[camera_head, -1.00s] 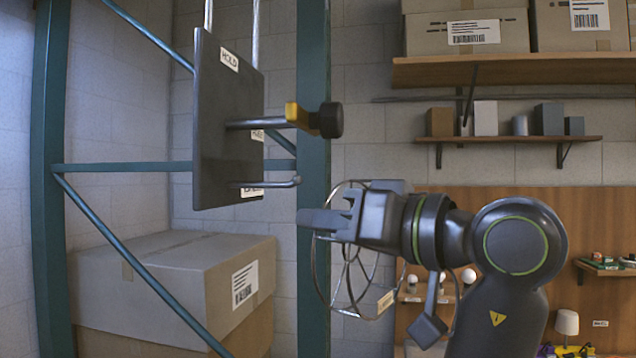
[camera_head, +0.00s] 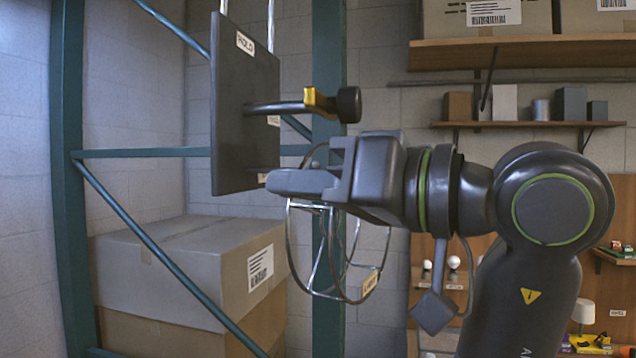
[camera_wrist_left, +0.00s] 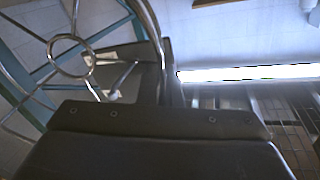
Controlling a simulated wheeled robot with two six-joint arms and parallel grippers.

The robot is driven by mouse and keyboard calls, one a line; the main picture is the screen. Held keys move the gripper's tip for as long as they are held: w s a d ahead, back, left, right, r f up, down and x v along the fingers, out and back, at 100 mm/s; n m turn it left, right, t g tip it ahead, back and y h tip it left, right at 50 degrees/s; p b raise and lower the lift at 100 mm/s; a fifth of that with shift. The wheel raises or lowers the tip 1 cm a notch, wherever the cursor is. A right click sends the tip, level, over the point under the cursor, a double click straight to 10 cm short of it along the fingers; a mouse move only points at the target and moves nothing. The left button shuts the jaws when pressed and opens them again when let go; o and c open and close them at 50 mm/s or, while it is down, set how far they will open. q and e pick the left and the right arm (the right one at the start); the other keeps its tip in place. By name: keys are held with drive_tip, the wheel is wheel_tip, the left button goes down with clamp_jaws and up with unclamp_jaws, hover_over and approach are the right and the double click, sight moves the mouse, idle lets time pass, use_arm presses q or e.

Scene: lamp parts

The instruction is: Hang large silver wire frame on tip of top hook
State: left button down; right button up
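The large silver wire frame (camera_head: 330,295) hangs below my left gripper (camera_head: 285,181) in the head view. The gripper appears shut on the frame's upper rim. In the left wrist view the frame (camera_wrist_left: 70,57) fills the upper left, with its small hub ring and spokes. A dark upright board (camera_head: 232,110) carries an upper hook (camera_head: 275,107), with a yellow and black knobbed piece (camera_head: 335,103) at its end. The gripper's fingers are below this hook, level with the board's lower edge, and hide the lower hook. Contact with the board cannot be told. My right gripper is not in view.
A teal rack post (camera_head: 328,60) and diagonal brace stand around the board. Cardboard boxes (camera_head: 195,265) are stacked below at left. Shelves with boxes (camera_head: 525,126) are on the wall at right. A small lamp (camera_head: 583,312) stands at lower right.

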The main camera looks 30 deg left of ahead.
sight(217, 195)
use_arm(q)
drive_tip(key=shift+s+a+f+p, duration=0.1)
drive_tip(key=shift+s+a, duration=0.1)
drive_tip(key=shift+a, duration=0.7)
drive_tip(key=shift+s+a+f+p, duration=0.15)
drive_tip(key=shift+s+a, duration=0.1)
drive_tip(key=shift+a, duration=0.7)
drive_tip(key=shift+s+a+r+p, duration=0.1)
drive_tip(key=shift+s+a, duration=0.1)
drive_tip(key=shift+a, duration=0.7)
drive_tip(key=shift+s+a+f, duration=0.1)
drive_tip(key=shift+a+f, duration=0.25)
drive_tip(key=shift+f, duration=0.1)
drive_tip(key=shift+f+b, duration=0.35)
drive_tip(key=shift+b, duration=0.2)
drive_tip(key=c, duration=1.7)
unclamp_jaws()
drive_tip(key=shift+s+a, duration=0.1)
drive_tip(key=shift+o, duration=0.9)
drive_tip(key=shift+a, duration=0.35)
